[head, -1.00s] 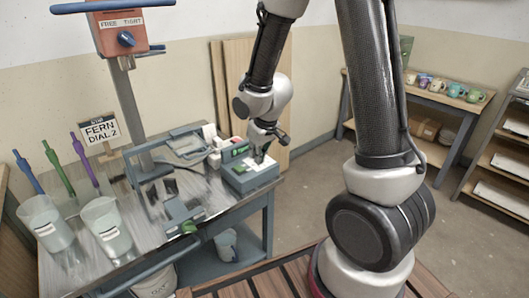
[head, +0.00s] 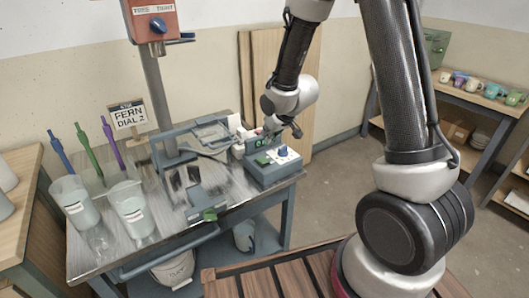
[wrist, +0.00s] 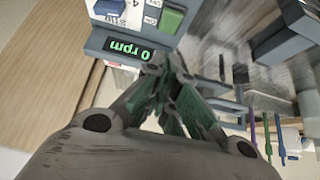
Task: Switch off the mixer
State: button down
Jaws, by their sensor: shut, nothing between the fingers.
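The mixer has an orange head (head: 152,18) with a blue knob, on a grey column (head: 155,95). Its blue-grey control box (head: 272,172) sits at the table's right end, with a green button (head: 262,160) and a blue dial (head: 283,150). In the wrist view the green button (wrist: 172,20) and the display (wrist: 130,48) show upside down; the display reads 0 rpm. My gripper (wrist: 170,68) is shut and empty, its tips close to the display in that view. In the head view my gripper (head: 277,131) is at the box's back edge; contact cannot be told.
Two pale buckets (head: 75,203) stand at the table's left, near blue, green and purple handled tools. A FERN DIAL 2 sign (head: 127,117) stands behind them. Mugs line a shelf (head: 495,102) at right.

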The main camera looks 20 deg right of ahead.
send_over(261, 158)
jog(key=s, duration=0.1)
jog(key=f, duration=0.5)
jog(key=shift+s+d, duration=0.1)
jog(key=shift+d, duration=0.15)
jog(key=shift+s+d+f, duration=0.1)
jog(key=shift+s+f, duration=0.05)
jog(key=shift+f, duration=0.4)
jog(key=shift+s+f, duration=0.1)
jog(key=shift+f, duration=0.45)
jog(key=shift+s+f, duration=0.1)
jog(key=shift+f, duration=0.6)
jog(key=shift+f, duration=0.1)
jog(key=shift+s+d+f, duration=0.1)
jog(key=shift+s+f, duration=0.05)
jog(key=shift+f, duration=0.2)
jog(key=shift+s+r, duration=0.1)
jog(key=shift+s, duration=0.1)
jog(key=shift+w, duration=0.1)
